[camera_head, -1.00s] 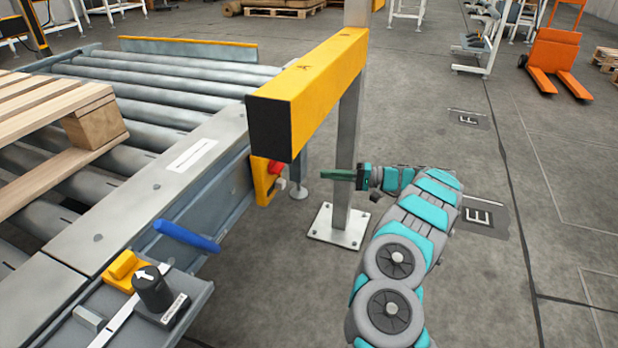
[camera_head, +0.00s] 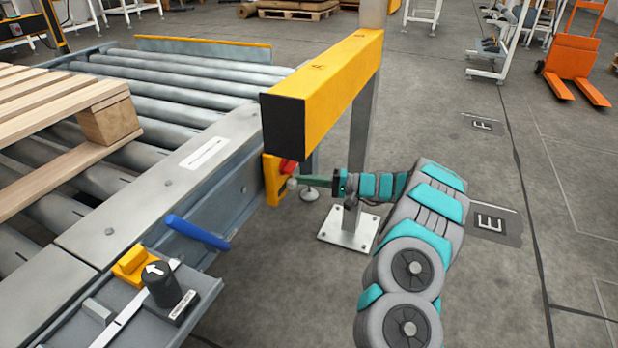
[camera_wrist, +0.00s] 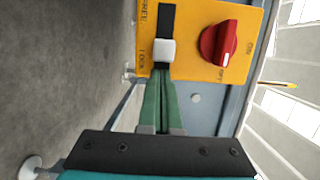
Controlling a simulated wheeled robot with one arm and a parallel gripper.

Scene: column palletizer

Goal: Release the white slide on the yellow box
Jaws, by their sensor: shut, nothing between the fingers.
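The yellow box (camera_head: 272,180) is fixed to the side of the conveyor frame, and it fills the top of the wrist view (camera_wrist: 190,15). The white slide (camera_wrist: 163,50) sits in a black slot, at the end beside the word LOCK; FREE is printed by the other end. A red knob (camera_wrist: 218,43) with ON and OFF marks is to the slide's right. My gripper (camera_wrist: 162,75) has its green fingers shut and empty, tips just below the slide in the wrist view. I cannot tell whether they touch it. The slide shows small in the head view (camera_head: 291,184).
A yellow beam (camera_head: 330,85) on a grey post (camera_head: 360,140) stands just above and behind my gripper. A blue handle (camera_head: 198,232) and a black selector (camera_head: 163,286) are on the near conveyor side.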

